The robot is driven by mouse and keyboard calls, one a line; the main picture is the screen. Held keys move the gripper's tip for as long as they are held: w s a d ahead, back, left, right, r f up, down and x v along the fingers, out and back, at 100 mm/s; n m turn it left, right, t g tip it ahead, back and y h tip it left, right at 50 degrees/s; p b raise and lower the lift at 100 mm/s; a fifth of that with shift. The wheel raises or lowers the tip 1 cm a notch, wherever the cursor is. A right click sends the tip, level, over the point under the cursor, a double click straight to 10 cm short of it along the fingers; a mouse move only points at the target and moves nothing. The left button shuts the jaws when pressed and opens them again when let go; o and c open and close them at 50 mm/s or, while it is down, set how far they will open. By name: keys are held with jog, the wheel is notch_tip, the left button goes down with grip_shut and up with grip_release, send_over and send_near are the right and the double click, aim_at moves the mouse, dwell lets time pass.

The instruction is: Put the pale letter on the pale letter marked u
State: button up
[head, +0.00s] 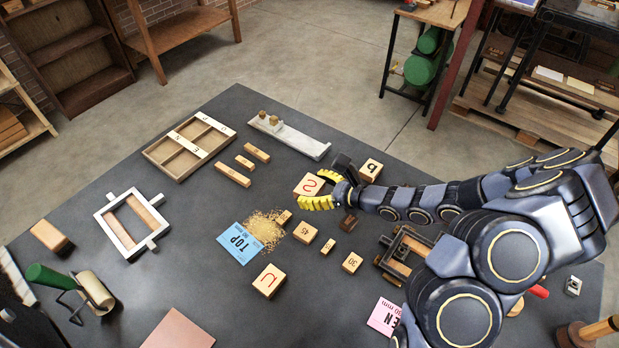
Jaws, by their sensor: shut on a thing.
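My gripper (311,190), with yellow fingers, is shut on a pale wooden letter block (308,185) with a red S-like mark on its top face. The fingers lie along two sides of the block. I cannot tell whether the block is clear of the table. The pale letter block marked u (268,281), also with a red letter, lies on the dark table nearer the front, below and left of my gripper. Its top is bare and the two blocks are apart.
Between them lie a blue TOP card (236,243), a heap of yellow grains (266,226) and a block marked 45 (305,233). A block marked 30 (352,262) is right of the u block. A block marked b (371,169) is beside my gripper. A divided wooden tray (159,166) stands back left.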

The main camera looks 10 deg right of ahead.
jog(key=shift+s+r, duration=0.15)
jog(key=shift+s, duration=0.2)
jog(key=s+a+f+n+g+y, duration=0.1)
jog(key=s+a+n+g+y, duration=0.1)
jog(key=s+a+n+g, duration=0.3)
jog(key=n+g+y, duration=0.1)
jog(key=n+g, duration=0.2)
jog(key=g, duration=0.1)
send_over(273, 279)
jog(key=shift+f, duration=4.6)
jog(key=shift+f, duration=0.15)
jog(key=o, duration=1.2)
jog(key=shift+c, duration=0.2)
